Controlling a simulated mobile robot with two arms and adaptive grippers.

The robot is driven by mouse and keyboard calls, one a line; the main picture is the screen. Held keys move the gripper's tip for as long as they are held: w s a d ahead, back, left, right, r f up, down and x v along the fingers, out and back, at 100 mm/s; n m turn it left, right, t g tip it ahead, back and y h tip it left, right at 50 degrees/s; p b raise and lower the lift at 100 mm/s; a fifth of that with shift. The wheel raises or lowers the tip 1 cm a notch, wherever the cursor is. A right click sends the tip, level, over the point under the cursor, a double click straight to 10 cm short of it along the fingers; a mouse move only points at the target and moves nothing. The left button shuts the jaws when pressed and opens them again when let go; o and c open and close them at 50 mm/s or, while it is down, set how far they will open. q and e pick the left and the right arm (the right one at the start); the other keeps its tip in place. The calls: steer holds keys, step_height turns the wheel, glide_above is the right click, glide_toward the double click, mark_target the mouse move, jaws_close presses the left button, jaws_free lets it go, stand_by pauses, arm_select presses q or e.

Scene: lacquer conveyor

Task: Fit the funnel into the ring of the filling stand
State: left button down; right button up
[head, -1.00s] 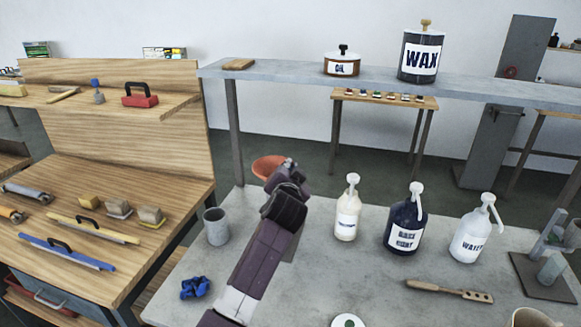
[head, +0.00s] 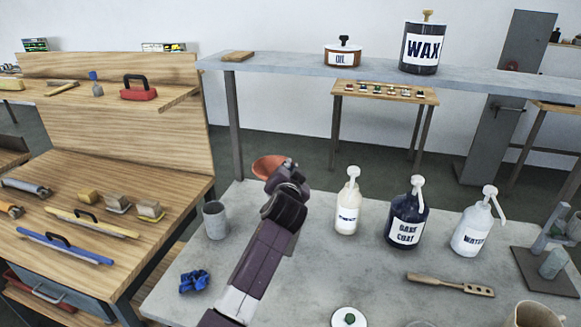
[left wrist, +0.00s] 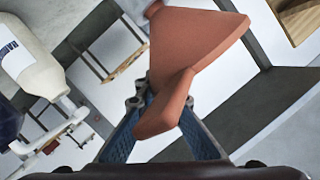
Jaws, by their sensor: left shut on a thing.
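The orange-red funnel (head: 268,166) is held in the air above the back left of the grey table. My left gripper (head: 287,172) is shut on it; in the left wrist view the funnel (left wrist: 195,45) shows large, with part of it between the two fingers (left wrist: 160,105). The gripper hides part of the funnel in the head view. A grey stand (head: 548,272) with a dark base plate and upright parts is at the table's right edge, cut off by the frame. I cannot make out a ring on it. My right gripper is not in view.
Three pump bottles, cream (head: 347,207), dark blue (head: 407,222) and white (head: 471,232), stand between the funnel and the stand. A grey cup (head: 215,222), blue cloth (head: 194,281) and wooden paddle (head: 450,284) are also on the table. A raised shelf (head: 300,67) runs behind.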

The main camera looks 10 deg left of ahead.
arm_select(q)
steer(key=shift+f, duration=0.5)
steer(key=c, duration=2)
jaws_free()
steer(key=shift+s, duration=0.1)
steer(key=v, duration=1.2)
